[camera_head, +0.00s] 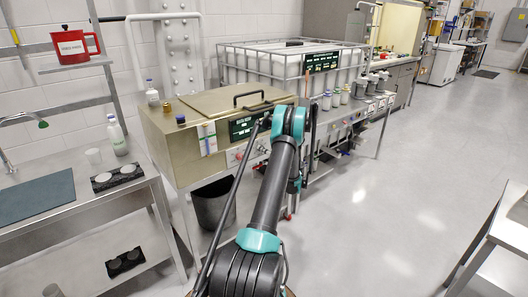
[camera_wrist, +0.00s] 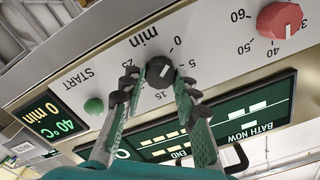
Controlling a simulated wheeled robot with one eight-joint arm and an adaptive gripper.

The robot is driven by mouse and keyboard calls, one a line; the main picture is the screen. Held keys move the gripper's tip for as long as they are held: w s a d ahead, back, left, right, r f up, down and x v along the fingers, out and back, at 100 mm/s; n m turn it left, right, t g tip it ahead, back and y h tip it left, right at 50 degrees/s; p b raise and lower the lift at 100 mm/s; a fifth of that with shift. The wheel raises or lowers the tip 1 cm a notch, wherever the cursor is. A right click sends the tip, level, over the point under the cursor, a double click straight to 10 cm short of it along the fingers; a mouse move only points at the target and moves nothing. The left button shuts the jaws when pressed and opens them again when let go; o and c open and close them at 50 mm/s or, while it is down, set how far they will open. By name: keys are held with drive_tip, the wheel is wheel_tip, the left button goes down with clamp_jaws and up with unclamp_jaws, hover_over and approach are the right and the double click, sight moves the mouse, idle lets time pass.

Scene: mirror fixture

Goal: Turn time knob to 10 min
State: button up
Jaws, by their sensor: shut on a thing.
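The black time knob (camera_wrist: 155,68) sits on the pale panel in the wrist view, under the word "min", with a scale of numbers around it that reads upside down. It has a short white pointer mark; which number it points to is unclear. My gripper (camera_wrist: 158,82) has one finger on each side of the knob and is shut on it. The green display (camera_wrist: 52,116) beside it reads 40 °C and 0 min. In the head view my arm covers the knob and most of the gripper at the front of the metal bath (camera_head: 185,145).
A red knob (camera_wrist: 279,20) with its own scale and a green START button (camera_wrist: 94,105) flank the time knob. A green BATH NOW display (camera_wrist: 230,115) lies close to the fingers. A black bin (camera_head: 212,203) stands below the bath.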

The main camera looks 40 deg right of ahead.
drive_tip(key=shift+m, duration=0.4)
drive_tip(key=shift+d+f+m, duration=0.1)
drive_tip(key=shift+f+m, duration=0.05)
drive_tip(key=shift+m, duration=9.35)
drive_tip(key=o, duration=1.2)
drive_tip(key=shift+c, duration=0.2)
drive_tip(key=s, duration=1.2)
drive_tip(key=shift+d, duration=0.45)
